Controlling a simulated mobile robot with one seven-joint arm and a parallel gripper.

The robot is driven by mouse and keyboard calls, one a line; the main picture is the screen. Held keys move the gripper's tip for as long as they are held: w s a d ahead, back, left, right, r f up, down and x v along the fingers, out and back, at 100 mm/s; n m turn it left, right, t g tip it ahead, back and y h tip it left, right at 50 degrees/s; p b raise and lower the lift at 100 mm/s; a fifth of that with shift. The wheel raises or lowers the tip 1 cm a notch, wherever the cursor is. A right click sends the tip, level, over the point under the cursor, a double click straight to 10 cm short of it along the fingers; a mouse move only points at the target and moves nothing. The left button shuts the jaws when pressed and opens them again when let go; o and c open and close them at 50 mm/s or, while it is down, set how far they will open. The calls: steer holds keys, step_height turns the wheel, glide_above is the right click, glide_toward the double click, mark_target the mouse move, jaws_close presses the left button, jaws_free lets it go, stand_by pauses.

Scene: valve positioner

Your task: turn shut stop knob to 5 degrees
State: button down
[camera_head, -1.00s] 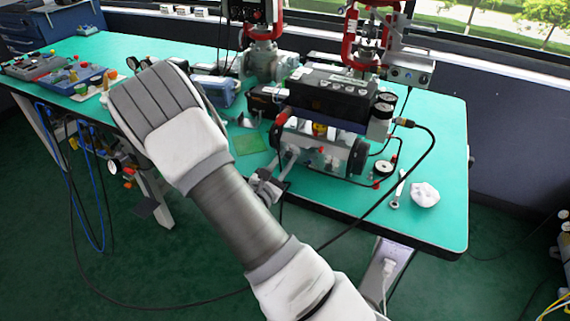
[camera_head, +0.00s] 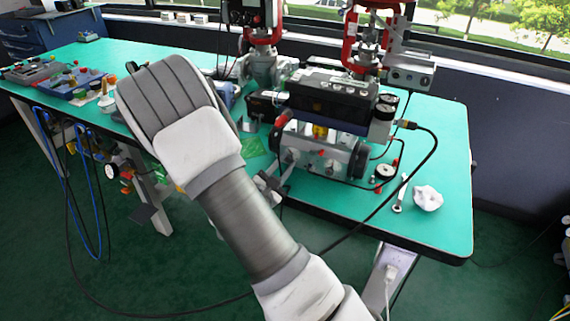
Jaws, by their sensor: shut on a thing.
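The valve positioner assembly stands on the green bench, with a dark box (camera_head: 330,95) above a silver actuator body (camera_head: 325,150). My gripper (camera_head: 282,172) is at the lower left end of this body, small and partly hidden behind my arm. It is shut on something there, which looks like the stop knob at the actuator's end. The knob itself is hidden by the gripper, and its angle or scale cannot be read. A red cap (camera_head: 283,118) sits at the upper left of the body.
Red-framed valves (camera_head: 262,35) stand behind. A black cable (camera_head: 432,150) loops off the right side. Trays of parts (camera_head: 75,88) are at the far left. The front right bench edge is clear.

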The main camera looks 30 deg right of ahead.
steer(key=c, duration=0.7)
jaws_free()
steer(key=p+v, duration=0.2)
steer(key=v, duration=1.5)
steer(key=shift+s+a, duration=0.2)
